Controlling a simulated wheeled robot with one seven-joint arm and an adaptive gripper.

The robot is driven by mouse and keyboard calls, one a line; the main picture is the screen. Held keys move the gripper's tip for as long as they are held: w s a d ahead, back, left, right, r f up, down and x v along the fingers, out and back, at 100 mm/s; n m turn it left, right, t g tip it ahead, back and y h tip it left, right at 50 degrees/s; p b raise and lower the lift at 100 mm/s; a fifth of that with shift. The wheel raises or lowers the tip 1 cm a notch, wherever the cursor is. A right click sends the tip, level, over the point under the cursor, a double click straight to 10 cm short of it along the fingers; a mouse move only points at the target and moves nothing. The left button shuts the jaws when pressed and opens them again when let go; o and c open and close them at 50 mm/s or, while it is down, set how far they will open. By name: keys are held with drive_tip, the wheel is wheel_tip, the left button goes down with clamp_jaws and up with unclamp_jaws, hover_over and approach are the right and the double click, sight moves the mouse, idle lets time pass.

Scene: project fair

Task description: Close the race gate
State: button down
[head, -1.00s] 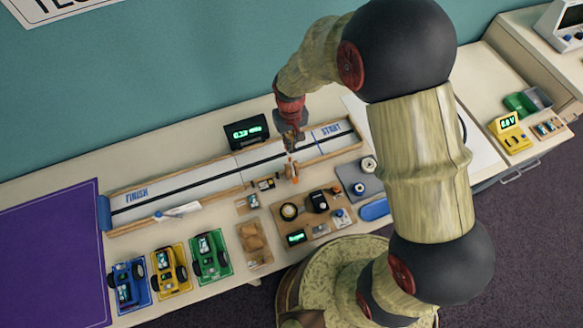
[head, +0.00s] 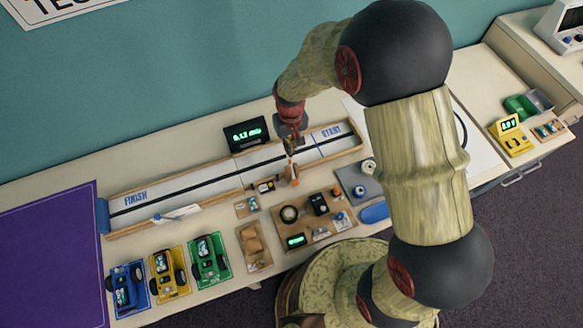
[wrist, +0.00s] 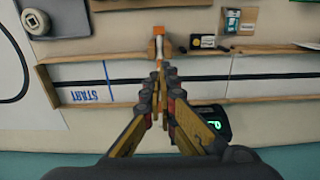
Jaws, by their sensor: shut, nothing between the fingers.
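The race track (head: 205,182) is a long shallow wooden tray with a white bed and a black line, lettered FINISH at left and START at right. A small orange-and-white upright piece, which seems to be the race gate (head: 292,176), stands at the track's front rail; it also shows in the wrist view (wrist: 158,42). My gripper (head: 290,154) points down over the track, shut and empty. In the wrist view its fingertips (wrist: 159,68) are in line with the orange piece and look very close to it. I cannot tell whether they touch.
A black timer with green digits (head: 246,134) stands behind the track. In front are a wooden board with small parts (head: 318,232), a grey mat (head: 355,184) and blue, yellow and green cars (head: 210,258). A purple board (head: 50,250) lies at left.

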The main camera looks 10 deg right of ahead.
drive_tip(key=shift+f, duration=0.2)
idle(0.5)
drive_tip(key=shift+f+b, duration=0.45)
drive_tip(key=shift+f, duration=0.2)
drive_tip(key=shift+w, duration=0.15)
drive_tip(key=shift+w+a+f+b, duration=0.15)
drive_tip(key=shift+w+a, duration=0.1)
drive_tip(key=shift+w, duration=0.55)
drive_tip(key=shift+w+a+f+b, duration=0.1)
drive_tip(key=shift+w+a, duration=0.1)
drive_tip(key=shift+w, duration=0.55)
drive_tip(key=shift+w+a+f+b, duration=0.15)
drive_tip(key=shift+w+a, duration=0.1)
drive_tip(key=shift+w, duration=0.55)
